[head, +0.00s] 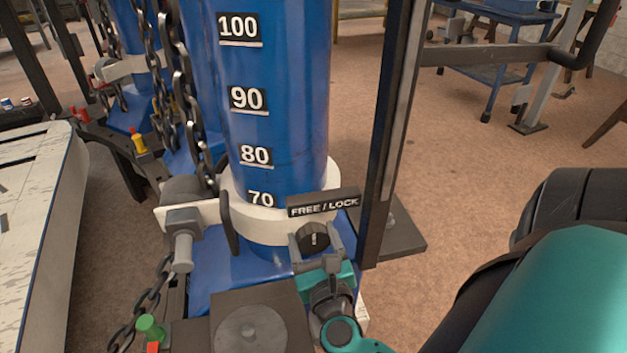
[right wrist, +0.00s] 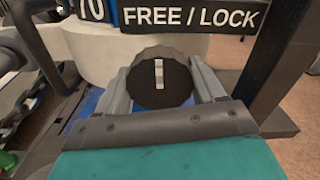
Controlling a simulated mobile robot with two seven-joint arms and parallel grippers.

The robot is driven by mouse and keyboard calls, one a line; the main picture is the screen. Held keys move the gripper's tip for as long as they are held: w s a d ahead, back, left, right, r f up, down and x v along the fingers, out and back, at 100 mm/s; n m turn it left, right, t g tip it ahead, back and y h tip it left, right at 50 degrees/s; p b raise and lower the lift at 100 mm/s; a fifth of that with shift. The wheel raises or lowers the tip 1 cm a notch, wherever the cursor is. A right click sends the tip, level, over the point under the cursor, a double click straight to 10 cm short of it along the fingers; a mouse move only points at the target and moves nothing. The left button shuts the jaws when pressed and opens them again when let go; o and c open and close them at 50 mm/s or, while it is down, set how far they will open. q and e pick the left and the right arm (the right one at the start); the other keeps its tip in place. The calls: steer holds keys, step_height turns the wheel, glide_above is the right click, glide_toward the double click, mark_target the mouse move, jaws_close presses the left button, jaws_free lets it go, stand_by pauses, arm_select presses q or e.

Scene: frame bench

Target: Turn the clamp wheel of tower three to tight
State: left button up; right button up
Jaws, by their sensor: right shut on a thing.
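A blue tower (head: 270,100) with a height scale from 70 to 100 stands in the middle of the head view. A white collar (head: 265,225) rings its base and carries a black FREE / LOCK sign (head: 323,203). Below the sign is a black clamp wheel (head: 313,238) with a white mark; in the right wrist view the wheel (right wrist: 160,78) shows its mark upright. My right gripper (head: 316,246) is shut on the wheel, one finger on each side of it. Its fingers also show in the right wrist view (right wrist: 161,88). My left gripper is not in view.
A dark upright post (head: 390,130) stands just right of the tower. Chains (head: 180,90) hang on its left, beside a white board (head: 35,200). Another blue tower (head: 135,30) stands behind. A blue cart (head: 500,40) is at the back right.

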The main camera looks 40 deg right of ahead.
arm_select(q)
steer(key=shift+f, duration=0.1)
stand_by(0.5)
arm_select(e)
steer(key=o, duration=1)
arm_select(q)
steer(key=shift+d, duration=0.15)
